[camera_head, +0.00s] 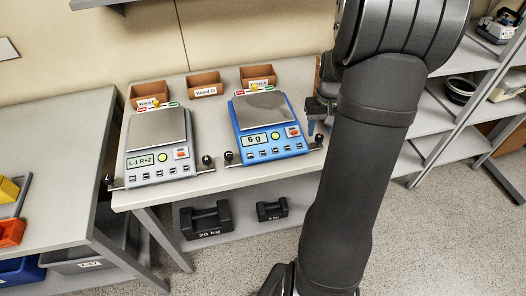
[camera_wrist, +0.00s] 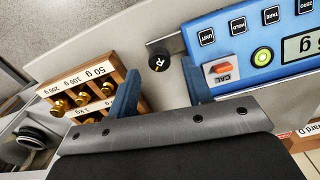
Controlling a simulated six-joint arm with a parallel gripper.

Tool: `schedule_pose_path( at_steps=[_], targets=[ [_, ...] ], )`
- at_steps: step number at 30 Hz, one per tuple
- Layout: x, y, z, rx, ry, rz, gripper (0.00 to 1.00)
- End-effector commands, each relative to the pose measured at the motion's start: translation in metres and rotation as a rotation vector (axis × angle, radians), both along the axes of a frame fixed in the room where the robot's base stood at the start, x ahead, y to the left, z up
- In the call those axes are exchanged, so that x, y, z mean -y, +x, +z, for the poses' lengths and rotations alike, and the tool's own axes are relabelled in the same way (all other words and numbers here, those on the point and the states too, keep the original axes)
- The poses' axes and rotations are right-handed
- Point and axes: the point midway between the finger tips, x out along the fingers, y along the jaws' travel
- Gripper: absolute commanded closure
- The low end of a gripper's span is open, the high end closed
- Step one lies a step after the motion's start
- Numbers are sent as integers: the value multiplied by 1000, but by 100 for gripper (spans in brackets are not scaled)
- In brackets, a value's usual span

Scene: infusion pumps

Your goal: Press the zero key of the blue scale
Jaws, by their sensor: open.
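The blue scale (camera_head: 270,143) stands on the bench in the middle of the head view; its display reads 6 g. In the wrist view its blue front panel (camera_wrist: 232,65) fills the upper right. The zero key (camera_wrist: 305,6) is at the top edge there, partly cut off, beyond the TARE, HOLD and UNIT keys. My gripper (camera_wrist: 160,92) is open and empty, its fingers apart. The right finger is close to the scale's side, near the red CAL switch (camera_wrist: 222,69); whether it touches is unclear. In the head view my arm hides most of the gripper, right of the scale.
A grey scale (camera_head: 155,155) stands left of the blue one. Black knob (camera_wrist: 158,58) marked R lies just beyond my fingertips. A wooden box of brass weights (camera_wrist: 100,68) is left of my gripper. Small wooden bins (camera_head: 205,87) line the back; black weights (camera_head: 207,219) sit below.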

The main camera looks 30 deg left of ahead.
Motion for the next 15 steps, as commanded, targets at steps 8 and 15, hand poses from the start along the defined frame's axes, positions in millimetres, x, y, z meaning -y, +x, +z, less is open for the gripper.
schedule_pose_path(
  at_steps=[8, 15],
  targets=[
    [0, 0, 0, 0, 0, 0, 100],
    [0, 0, 0, 0, 0, 0, 100]
  ],
)
